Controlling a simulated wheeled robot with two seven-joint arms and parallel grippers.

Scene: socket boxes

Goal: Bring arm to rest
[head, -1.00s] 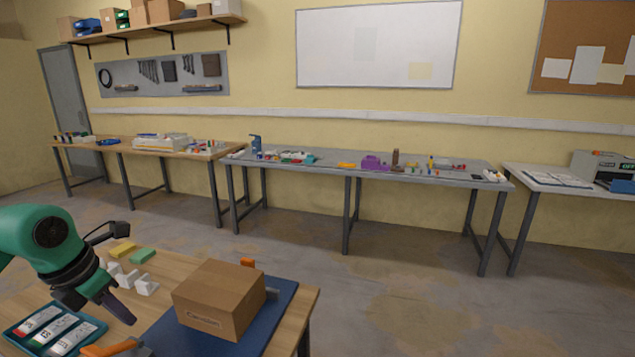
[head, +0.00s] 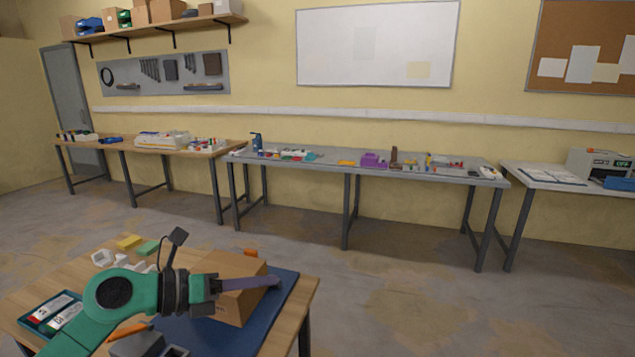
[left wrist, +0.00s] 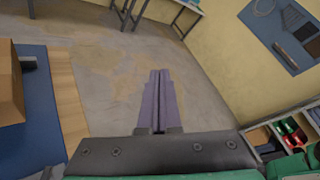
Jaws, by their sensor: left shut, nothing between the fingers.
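My left gripper (head: 262,284) is shut and empty. In the head view its arm comes in from the lower left and its purple fingers reach to the right, in front of the cardboard box. The brown cardboard box (head: 237,307) sits on a blue mat (head: 282,300) on the near wooden table, partly hidden by the gripper. In the left wrist view the shut fingers (left wrist: 158,100) point out over bare floor, with the box (left wrist: 8,85) at the left edge. My right gripper is not in view.
On the near table (head: 78,272) lie a teal tray (head: 38,318) with labelled packets, a yellow block (head: 129,242), a green block (head: 148,247) and several white pieces. An orange-handled tool is partly hidden. Open floor separates this table from the grey workbench (head: 330,162).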

